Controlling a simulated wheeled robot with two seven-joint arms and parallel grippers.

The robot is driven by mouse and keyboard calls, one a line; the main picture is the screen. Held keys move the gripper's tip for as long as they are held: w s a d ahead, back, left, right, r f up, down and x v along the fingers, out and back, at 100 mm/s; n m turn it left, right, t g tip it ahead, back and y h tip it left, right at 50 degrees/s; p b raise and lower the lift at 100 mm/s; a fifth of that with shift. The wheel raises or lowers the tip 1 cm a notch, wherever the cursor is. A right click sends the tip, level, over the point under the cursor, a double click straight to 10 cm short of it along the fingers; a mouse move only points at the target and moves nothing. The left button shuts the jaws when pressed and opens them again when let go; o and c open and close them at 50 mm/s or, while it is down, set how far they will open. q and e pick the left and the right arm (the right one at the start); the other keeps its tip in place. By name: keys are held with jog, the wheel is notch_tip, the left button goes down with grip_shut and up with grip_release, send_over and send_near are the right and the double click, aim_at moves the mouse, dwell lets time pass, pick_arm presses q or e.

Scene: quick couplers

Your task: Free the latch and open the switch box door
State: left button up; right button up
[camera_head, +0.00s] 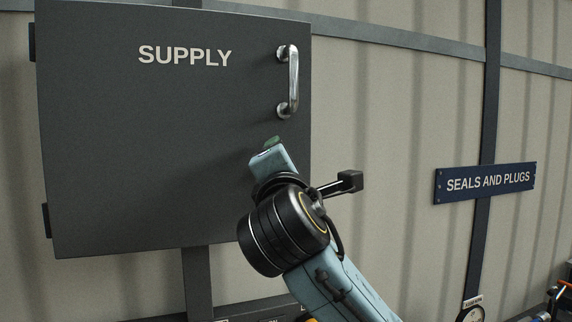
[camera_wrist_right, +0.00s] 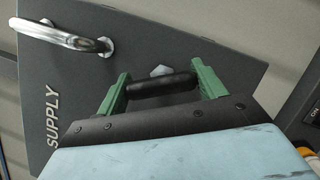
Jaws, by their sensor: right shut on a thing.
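The switch box door (camera_head: 130,130) is dark grey, marked SUPPLY, and looks shut, with hinges at its left edge. Its chrome pull handle (camera_head: 293,80) is at the upper right; nothing holds it. A black latch lever (camera_wrist_right: 163,86) with a grey pivot nut (camera_wrist_right: 160,71) shows on the door face in the right wrist view. My right gripper (camera_head: 272,143) is at the door's right part, below the pull handle. Its green fingers stand at the two ends of the lever, shut on it. In the head view the gripper and wrist hide the latch. My left gripper is not in view.
A blue SEALS AND PLUGS sign (camera_head: 485,183) is on the wall to the right, by a dark post (camera_head: 489,90). The space in front of the door's left part is clear. A gauge (camera_head: 470,314) and other fittings show at the lower right.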

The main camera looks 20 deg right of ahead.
jog(key=m+g, duration=0.1)
jog(key=m, duration=0.1)
jog(key=shift+m, duration=0.4)
jog(key=shift+m+g, duration=0.7)
jog(key=shift+m, duration=0.9)
jog(key=o, duration=1)
jog(key=shift+s, duration=0.1)
jog(key=b+v, duration=0.3)
jog(key=v, duration=1)
jog(key=shift+s+a, duration=0.1)
